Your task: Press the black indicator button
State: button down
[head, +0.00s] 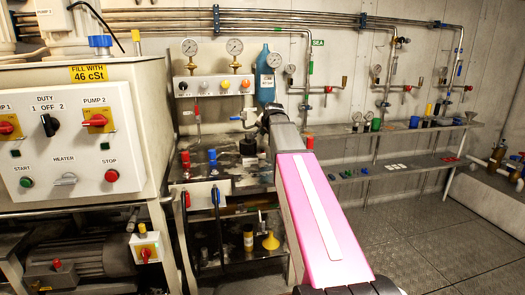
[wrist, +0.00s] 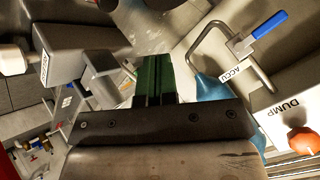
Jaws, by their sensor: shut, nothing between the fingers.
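On the gauge box (head: 215,87) in the head view, a small black knob (head: 183,86) sits at the left end; I cannot tell whether this is the black indicator button. The control panel (head: 70,140) at left has a black DUTY switch (head: 49,125) and small dark spots near the pump switches. My gripper (wrist: 155,80) shows in the wrist view as green fingers held together, with nothing between them. In the head view my arm ends near the blue bottle (head: 265,75), right of the gauge box, and its fingers are hard to make out.
The wrist view shows a blue-handled valve (wrist: 263,27) by an ACCU label and an orange knob (wrist: 304,140) by a DUMP label. A bench (head: 225,175) with red and blue knobs lies below the gauge box. Pipes and a shelf (head: 400,168) line the wall. The right floor is clear.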

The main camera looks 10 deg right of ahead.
jog(key=shift+f, duration=2.45)
jog(key=shift+f, duration=0.15)
jog(key=shift+f, duration=0.25)
jog(key=shift+f, duration=0.45)
dwell(0.8)
jog(key=shift+r, duration=0.85)
jog(key=shift+r, duration=2.55)
